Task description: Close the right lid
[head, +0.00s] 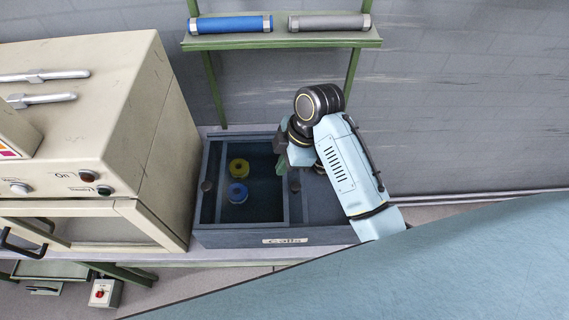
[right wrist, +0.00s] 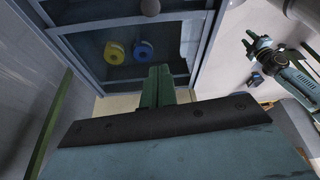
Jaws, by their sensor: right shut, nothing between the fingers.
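The dark blue-grey box (head: 275,237) labelled "Cells" stands on the bench. Its left part shows an interior with a yellow ring (head: 239,168) and a blue ring (head: 238,193). A dark panel (head: 322,208), which looks like the right lid, lies over the box's right part; my right arm hides much of it. My right gripper (head: 282,164) is shut and empty, its green fingers near the divider between the two parts. In the right wrist view the shut fingers (right wrist: 158,88) point toward the box frame; contact is unclear. My left gripper (right wrist: 262,48) shows small there, its jaws unclear.
A beige machine (head: 90,120) with handles and buttons stands close on the box's left. A green shelf (head: 280,41) with a blue roll (head: 230,24) and a grey roll (head: 328,22) hangs behind. A round knob (head: 207,185) is on the box's left side.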

